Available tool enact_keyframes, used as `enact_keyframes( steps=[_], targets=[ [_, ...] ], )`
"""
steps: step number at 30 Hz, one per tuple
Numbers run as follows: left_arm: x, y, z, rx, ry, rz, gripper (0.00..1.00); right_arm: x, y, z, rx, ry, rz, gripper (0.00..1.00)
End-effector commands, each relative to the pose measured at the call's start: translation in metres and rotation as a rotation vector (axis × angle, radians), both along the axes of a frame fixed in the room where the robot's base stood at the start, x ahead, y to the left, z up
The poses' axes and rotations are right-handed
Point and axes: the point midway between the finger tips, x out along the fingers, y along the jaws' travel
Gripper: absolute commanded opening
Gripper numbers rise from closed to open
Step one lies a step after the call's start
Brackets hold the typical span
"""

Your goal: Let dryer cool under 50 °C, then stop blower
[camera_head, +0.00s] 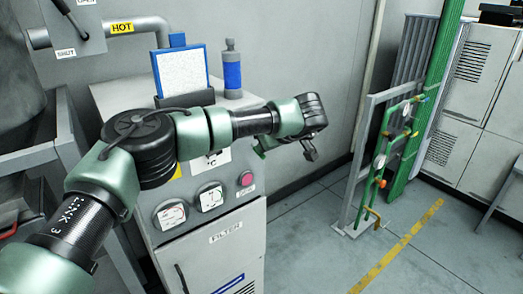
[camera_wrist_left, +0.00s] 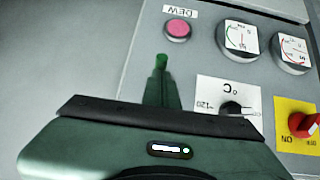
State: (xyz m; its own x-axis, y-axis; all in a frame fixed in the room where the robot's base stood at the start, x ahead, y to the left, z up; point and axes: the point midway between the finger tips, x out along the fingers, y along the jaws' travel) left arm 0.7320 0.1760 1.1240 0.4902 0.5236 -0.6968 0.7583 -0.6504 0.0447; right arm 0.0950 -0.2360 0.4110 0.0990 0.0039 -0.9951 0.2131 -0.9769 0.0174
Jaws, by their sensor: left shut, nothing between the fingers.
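The dryer cabinet (camera_head: 235,245) stands in front of me with a sloped control panel. My left gripper (camera_head: 260,150) is shut and empty over the panel; the closed fingertips also show in the left wrist view (camera_wrist_left: 161,62). I cannot tell whether they touch anything. The wrist view shows the panel upside down. It has a pink button (camera_wrist_left: 178,29) labelled DEW, two round gauges (camera_wrist_left: 238,38) (camera_wrist_left: 292,50), a °C plate (camera_wrist_left: 228,90) with a black knob, and a red ON/OFF switch (camera_wrist_left: 302,125) on yellow. My gripper partly covers the °C plate. Its setting is unreadable. My right gripper is out of view.
A white panel in a blue frame (camera_head: 180,72) and a blue bottle-like cylinder (camera_head: 232,75) stand on the cabinet top. A pipe labelled HOT (camera_head: 122,28) runs at upper left. A green pipe stand (camera_head: 383,160) is at right. The floor between is clear.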

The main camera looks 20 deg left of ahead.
Motion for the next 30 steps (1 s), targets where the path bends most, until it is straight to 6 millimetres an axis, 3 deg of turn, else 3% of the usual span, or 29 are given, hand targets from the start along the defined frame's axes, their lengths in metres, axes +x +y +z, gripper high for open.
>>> enact_keyframes(
  steps=[4, 15, 30],
  targets=[
    [-0.002, -0.002, -0.011, -0.001, 0.002, -0.001, 0.00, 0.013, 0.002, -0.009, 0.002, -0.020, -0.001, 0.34],
    [-0.004, -0.004, -0.024, -0.002, 0.004, 0.000, 0.00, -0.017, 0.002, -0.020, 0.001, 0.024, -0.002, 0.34],
    [-0.004, -0.004, -0.027, -0.003, 0.004, -0.001, 0.00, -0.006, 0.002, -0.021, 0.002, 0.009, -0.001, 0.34]
  ],
)
